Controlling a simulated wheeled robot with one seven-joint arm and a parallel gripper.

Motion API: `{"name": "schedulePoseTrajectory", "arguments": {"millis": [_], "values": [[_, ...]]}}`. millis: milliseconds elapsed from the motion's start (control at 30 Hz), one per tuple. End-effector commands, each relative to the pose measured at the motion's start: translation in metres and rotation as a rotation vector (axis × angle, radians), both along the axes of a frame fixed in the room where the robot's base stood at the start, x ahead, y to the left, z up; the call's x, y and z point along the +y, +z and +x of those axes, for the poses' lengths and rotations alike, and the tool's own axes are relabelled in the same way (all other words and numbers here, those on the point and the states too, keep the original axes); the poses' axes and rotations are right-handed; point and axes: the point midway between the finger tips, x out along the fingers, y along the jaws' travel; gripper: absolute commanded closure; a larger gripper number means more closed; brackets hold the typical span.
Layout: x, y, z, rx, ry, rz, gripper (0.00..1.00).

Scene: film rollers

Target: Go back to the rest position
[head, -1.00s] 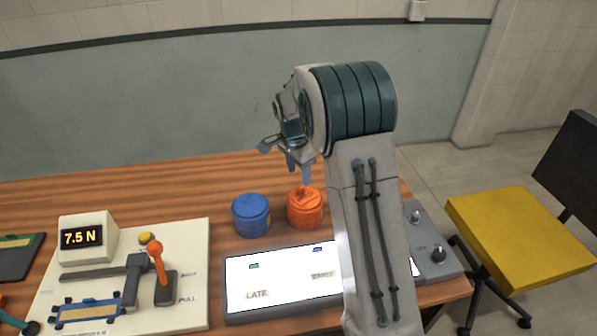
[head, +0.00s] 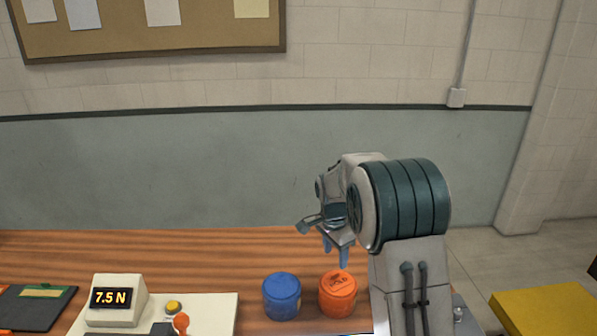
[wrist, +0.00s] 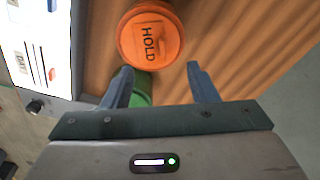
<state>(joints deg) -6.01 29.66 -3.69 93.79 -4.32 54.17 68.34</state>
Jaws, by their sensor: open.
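My gripper (head: 336,250) hangs above the wooden table, just over the orange jar, in the head view. In the wrist view my gripper (wrist: 163,88) has its two blue fingers spread apart with nothing between the tips. The orange jar (head: 338,297) stands upright on the table. In the wrist view the orange jar (wrist: 150,38) lies beyond the fingertips, and its lid reads HOLD. A green thing (wrist: 142,88) shows partly behind the left finger in the wrist view.
A blue jar (head: 281,298) stands left of the orange one. A force gauge (head: 115,300) reading 7.5 N stands further left. A yellow chair seat (head: 545,312) is at the right. The lit white panel (wrist: 37,38) shows at the wrist view's left. The table's back is clear.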

Motion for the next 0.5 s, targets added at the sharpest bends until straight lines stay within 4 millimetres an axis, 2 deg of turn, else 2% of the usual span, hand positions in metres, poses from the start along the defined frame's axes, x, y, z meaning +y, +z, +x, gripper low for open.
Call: {"name": "schedulePoseTrajectory", "arguments": {"millis": [167, 300, 500], "values": [[-0.005, 0.037, -0.035, -0.021, 0.132, 0.011, 0.47], [-0.007, 0.066, -0.077, -0.039, 0.284, 0.016, 0.47], [-0.010, 0.095, -0.140, -0.067, 0.498, 0.012, 0.47]]}}
